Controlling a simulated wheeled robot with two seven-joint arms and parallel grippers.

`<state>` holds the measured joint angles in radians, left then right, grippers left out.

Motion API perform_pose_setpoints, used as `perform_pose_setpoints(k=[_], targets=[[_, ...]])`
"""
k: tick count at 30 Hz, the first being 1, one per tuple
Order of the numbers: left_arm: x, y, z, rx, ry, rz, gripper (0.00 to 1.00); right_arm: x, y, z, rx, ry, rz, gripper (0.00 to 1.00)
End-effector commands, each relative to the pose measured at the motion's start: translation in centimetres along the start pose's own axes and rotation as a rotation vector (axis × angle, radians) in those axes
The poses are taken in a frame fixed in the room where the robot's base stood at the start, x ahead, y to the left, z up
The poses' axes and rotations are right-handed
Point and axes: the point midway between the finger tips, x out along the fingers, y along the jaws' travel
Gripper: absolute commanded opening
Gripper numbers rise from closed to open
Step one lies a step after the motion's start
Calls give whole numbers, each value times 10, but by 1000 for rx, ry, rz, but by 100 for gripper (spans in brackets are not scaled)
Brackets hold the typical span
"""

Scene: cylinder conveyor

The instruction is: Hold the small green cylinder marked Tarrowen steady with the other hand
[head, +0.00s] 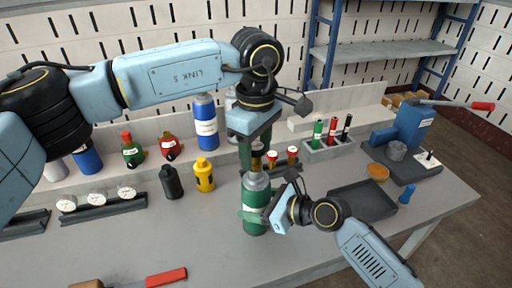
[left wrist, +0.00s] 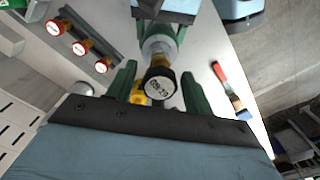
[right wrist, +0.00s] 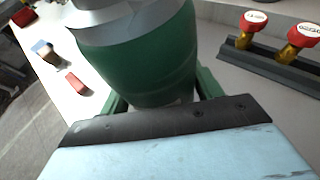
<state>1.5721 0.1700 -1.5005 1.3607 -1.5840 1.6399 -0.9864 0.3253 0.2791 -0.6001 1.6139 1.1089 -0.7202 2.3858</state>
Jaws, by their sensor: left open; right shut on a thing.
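A small green cylinder (head: 257,188) with a grey shoulder and a brass valve stands upright on the grey table. It fills the right wrist view (right wrist: 145,55); no name on it is readable. My right gripper (head: 262,214) is shut around its body from the right, with green fingers on both sides. My left gripper (head: 257,158) points down over the cylinder's top and is open. In the left wrist view its fingers stand apart on either side of the valve's dark round cap (left wrist: 158,87), which has a pale printed face. The cylinder's lower part is partly hidden by my right gripper.
A yellow cylinder (head: 204,174) and a black one (head: 171,181) stand to the left. A blue cylinder (head: 205,122) stands behind. Red-capped valves sit in a rack close behind the green cylinder. A dark tray (head: 362,202) lies to the right. The front table is mostly clear.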

Motion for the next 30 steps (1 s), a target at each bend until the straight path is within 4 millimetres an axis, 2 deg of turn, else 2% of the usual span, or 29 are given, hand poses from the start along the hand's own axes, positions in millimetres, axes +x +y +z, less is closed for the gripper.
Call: perform_pose_setpoints(k=[8, 11, 21, 30], targets=[[0, 0, 0, 9, 0, 0, 52, 0, 0, 1, -1, -2, -1, 37], [0, 0, 0, 80, 0, 0, 52, 0, 0, 1, -1, -2, -1, 37], [0, 0, 0, 478, 0, 0, 52, 0, 0, 1, -1, -2, -1, 37], [0, 0, 0, 524, 0, 0, 52, 0, 0, 1, -1, -2, -1, 37]])
